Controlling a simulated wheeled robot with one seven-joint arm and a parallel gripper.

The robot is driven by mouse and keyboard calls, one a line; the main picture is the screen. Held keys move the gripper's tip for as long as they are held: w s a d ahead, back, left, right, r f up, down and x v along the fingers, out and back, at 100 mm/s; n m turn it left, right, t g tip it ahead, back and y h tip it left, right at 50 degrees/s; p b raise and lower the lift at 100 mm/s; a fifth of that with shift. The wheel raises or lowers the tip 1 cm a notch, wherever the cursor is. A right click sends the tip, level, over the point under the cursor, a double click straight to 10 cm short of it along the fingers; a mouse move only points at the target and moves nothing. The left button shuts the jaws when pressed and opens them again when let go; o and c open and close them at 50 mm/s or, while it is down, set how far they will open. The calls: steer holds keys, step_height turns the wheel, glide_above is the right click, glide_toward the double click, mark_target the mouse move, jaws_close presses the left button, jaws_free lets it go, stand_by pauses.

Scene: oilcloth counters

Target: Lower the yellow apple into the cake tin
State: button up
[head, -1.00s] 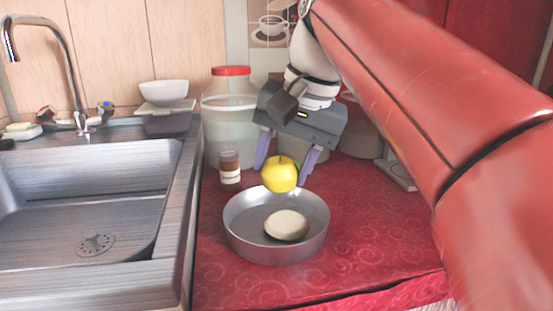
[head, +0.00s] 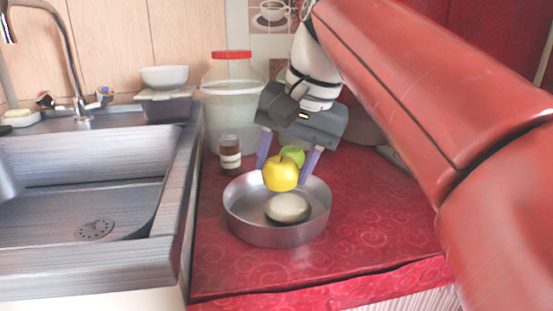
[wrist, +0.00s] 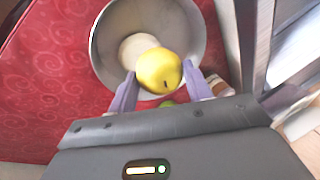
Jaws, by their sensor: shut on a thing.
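The yellow apple (head: 281,173) is between the purple fingers of my gripper (head: 284,175), which is shut on it. In the head view it overlaps the back rim of the grey metal cake tin (head: 240,218). In the wrist view, the apple (wrist: 159,70) covers part of the tin's near side, and the tin (wrist: 101,50) lies beyond it. The gap between apple and tin is hard to judge. A pale round item (head: 288,208) lies inside the tin and takes up part of its floor.
A green apple (head: 293,154) is behind the yellow one. A small brown jar (head: 230,155) and a large red-lidded jar (head: 231,88) stand behind the tin. The sink (head: 90,190) is at left. Red oilcloth (head: 375,225) is clear to the tin's right.

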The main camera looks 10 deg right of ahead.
mark_target(285, 179)
steer(key=shift+f+b, duration=1.2)
steer(key=shift+f, duration=0.4)
stand_by(0.7)
steer(key=o, duration=1.1)
steer(key=shift+c, duration=0.2)
steer(key=shift+r, duration=0.15)
